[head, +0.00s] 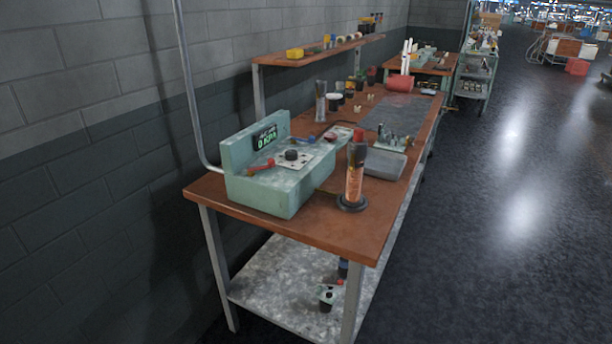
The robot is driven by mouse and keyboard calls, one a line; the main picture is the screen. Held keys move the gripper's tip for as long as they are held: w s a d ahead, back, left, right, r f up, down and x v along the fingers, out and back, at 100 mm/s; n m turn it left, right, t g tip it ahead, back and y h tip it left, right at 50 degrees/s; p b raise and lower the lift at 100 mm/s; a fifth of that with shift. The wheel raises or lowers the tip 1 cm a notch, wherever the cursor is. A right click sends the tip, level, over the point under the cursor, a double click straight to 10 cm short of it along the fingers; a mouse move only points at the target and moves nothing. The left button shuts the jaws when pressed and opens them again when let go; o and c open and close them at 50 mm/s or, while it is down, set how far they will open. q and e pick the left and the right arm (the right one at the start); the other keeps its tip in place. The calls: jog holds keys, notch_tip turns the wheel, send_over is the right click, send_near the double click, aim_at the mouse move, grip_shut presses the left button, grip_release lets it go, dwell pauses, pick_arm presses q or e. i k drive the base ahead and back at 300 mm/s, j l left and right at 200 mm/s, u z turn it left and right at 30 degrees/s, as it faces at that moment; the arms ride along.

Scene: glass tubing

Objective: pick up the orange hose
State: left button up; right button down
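I cannot make out an orange hose with certainty. An upright cylinder with an orange lower part and a dark top (354,180) stands on a dark round base near the front right of the brown workbench (335,235). A thin dark line, perhaps a hose, runs on the bench between this cylinder and the pale green unit (262,195); its colour is too unclear to tell. Neither of my grippers is in view.
The green unit has a lit display and red and blue handles. A grey box (384,166) and a small metal fixture (393,142) sit behind the cylinder. A raised shelf (325,51) runs along the wall. The floor (500,230) on the right is clear.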

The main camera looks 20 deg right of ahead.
aim_at(352, 198)
jog(key=i+l+u, duration=0.1)
jog(key=l+u, duration=0.2)
jog(key=l, duration=0.2)
jog(key=l+u, duration=0.35)
jog(key=l, duration=0.15)
jog(key=l+u, duration=0.3)
jog(key=l, duration=1.55)
jog(key=k+l+u, duration=0.1)
jog(key=l, duration=0.65)
jog(key=k+l, duration=0.1)
jog(key=l, duration=0.65)
